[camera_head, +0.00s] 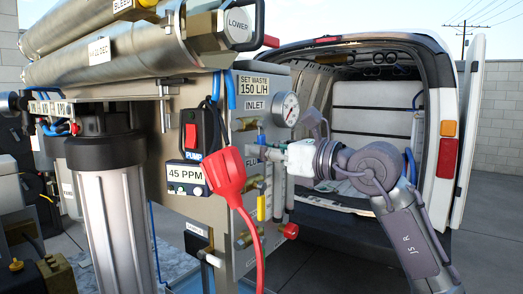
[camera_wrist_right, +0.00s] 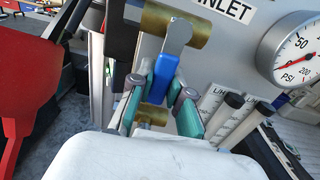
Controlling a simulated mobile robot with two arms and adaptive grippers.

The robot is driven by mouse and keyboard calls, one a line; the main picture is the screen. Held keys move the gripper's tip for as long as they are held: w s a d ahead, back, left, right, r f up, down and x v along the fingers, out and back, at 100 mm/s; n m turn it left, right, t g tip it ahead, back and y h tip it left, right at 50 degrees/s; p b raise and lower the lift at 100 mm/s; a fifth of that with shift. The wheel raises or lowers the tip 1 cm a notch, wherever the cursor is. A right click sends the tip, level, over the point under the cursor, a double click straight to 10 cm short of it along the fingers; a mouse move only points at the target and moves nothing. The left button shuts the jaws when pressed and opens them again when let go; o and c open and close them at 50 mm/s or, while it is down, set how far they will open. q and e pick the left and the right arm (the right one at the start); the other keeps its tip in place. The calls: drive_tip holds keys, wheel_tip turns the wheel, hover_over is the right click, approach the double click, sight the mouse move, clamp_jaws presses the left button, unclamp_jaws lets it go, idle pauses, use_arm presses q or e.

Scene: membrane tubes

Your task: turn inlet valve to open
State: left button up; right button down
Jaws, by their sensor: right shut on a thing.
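The inlet valve has a brass body (camera_wrist_right: 181,26) below the INLET label (camera_wrist_right: 226,8) in the right wrist view. Its lever has a silver neck and a blue handle (camera_wrist_right: 164,76), which hangs down across the line of the brass body. My right gripper (camera_wrist_right: 158,95), with teal finger pads, is shut on the blue handle, one finger on each side. In the head view my right gripper (camera_head: 270,153) reaches the panel from the right, just below the INLET label (camera_head: 256,105). It hides part of the valve there. My left gripper is not in view.
The pressure gauge (camera_head: 287,109) sits right of the valve. A red plug (camera_head: 225,172) with a red cable hangs close on the left. A yellow handle (camera_head: 262,207) and red knob (camera_head: 290,231) are below. An open van (camera_head: 447,129) stands behind.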

drive_tip(key=shift+d, duration=0.1)
drive_tip(key=shift+w+d+f+n+b, duration=0.1)
drive_tip(key=shift+w+n+b, duration=0.1)
drive_tip(key=shift+n+b, duration=0.4)
drive_tip(key=shift+w+d+r+n+b, duration=0.2)
drive_tip(key=shift+w+n+b, duration=0.15)
drive_tip(key=shift+n, duration=0.6)
drive_tip(key=shift+w+d+r+n+b, duration=0.15)
drive_tip(key=shift+w+d+n+b, duration=0.15)
drive_tip(key=shift+n, duration=0.7)
drive_tip(key=shift+w+d+r+n+b, duration=0.15)
drive_tip(key=shift+w+r+n+b, duration=0.15)
drive_tip(key=shift+n, duration=0.65)
drive_tip(key=c, duration=1.1)
unclamp_jaws()
drive_tip(key=shift+f, duration=0.1)
